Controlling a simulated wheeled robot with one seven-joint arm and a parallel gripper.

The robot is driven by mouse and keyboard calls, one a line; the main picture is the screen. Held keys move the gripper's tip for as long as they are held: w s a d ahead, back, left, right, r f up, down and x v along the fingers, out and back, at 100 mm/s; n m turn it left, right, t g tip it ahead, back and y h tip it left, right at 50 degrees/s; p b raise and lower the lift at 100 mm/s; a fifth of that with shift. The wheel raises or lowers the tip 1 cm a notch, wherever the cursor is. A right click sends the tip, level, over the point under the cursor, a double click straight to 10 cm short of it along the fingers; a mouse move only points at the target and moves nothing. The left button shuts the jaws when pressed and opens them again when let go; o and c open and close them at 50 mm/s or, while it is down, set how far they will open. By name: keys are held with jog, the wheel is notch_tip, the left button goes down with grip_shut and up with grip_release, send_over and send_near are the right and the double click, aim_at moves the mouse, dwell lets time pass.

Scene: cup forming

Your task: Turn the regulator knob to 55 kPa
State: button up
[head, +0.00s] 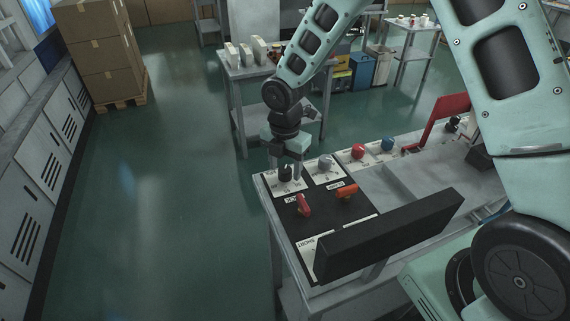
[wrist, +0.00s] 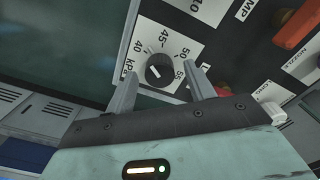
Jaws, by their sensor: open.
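My gripper (head: 287,160) points down over the knob. In the wrist view my open gripper (wrist: 161,72) has one finger on each side of the knob, with gaps showing; contact at depth is unclear.
Beside it on the panel are a grey-white knob (head: 326,162), a red lever (head: 303,204) and an orange lever (head: 346,191). Red (head: 358,151) and blue (head: 388,144) knobs stand farther right. A raised black bar (head: 390,235) crosses the front. The floor left of the bench is clear.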

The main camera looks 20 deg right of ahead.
jog(key=c, duration=1)
